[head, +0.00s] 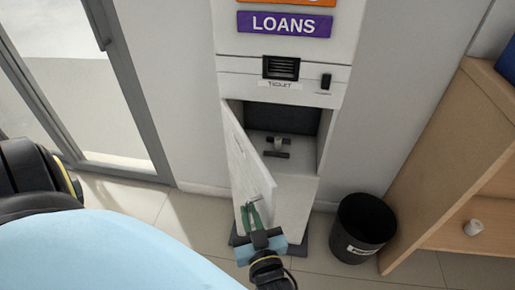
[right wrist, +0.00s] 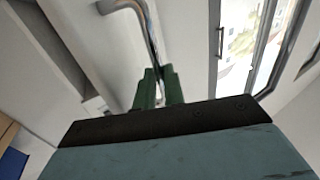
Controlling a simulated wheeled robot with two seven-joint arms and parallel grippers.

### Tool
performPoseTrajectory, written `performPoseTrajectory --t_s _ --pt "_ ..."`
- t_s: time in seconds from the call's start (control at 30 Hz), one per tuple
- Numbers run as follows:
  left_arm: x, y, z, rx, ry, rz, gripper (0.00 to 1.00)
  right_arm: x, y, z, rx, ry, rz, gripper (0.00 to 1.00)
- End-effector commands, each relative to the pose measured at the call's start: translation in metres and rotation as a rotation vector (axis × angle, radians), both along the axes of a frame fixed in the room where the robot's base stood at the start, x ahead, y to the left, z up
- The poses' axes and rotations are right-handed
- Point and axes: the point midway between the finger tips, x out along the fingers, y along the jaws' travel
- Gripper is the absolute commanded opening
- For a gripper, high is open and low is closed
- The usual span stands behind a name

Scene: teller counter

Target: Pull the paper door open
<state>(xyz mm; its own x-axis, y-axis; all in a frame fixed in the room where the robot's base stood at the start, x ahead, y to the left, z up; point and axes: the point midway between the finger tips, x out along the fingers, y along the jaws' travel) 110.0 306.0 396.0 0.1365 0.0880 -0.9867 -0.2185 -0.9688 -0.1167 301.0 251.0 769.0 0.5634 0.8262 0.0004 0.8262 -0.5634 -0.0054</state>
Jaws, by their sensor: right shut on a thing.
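The white paper door (head: 243,163) on the front of the ticket machine stands partly open, swung out to the left. Behind it the dark compartment (head: 285,118) shows, with a small roll holder (head: 276,148) inside. My right gripper (head: 251,217) is at the door's lower part, its green fingers shut on the metal door handle (head: 249,203). In the right wrist view the curved chrome handle (right wrist: 150,30) runs down between the green fingertips (right wrist: 158,75). My left gripper is out of view; only part of my left arm shows at the left edge.
A grey-framed glass door (head: 120,90) is at the left. The floor left of the machine is clear.

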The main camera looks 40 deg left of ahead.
Motion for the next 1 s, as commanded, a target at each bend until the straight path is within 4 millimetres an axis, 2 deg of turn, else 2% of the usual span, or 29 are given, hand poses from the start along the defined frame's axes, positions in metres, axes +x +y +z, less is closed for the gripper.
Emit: performPoseTrajectory --t_s 0.13,0.53,0.57,0.7,1.0 --pt "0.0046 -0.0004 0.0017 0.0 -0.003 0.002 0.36 0.0039 0.0057 0.0029 0.002 -0.005 0.003 0.0" --pt "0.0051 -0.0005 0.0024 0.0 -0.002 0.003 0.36 0.0047 0.0067 0.0043 0.005 -0.006 0.003 0.0" --pt "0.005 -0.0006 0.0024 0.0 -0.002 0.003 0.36 0.0047 0.0067 0.0044 0.005 -0.006 0.003 0.14" --pt "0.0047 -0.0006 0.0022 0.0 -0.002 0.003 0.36 0.0043 0.0061 0.0034 0.004 -0.004 0.003 0.32" --pt "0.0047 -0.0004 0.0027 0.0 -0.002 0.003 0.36 0.0032 0.0043 0.0015 0.002 -0.002 0.003 0.32"
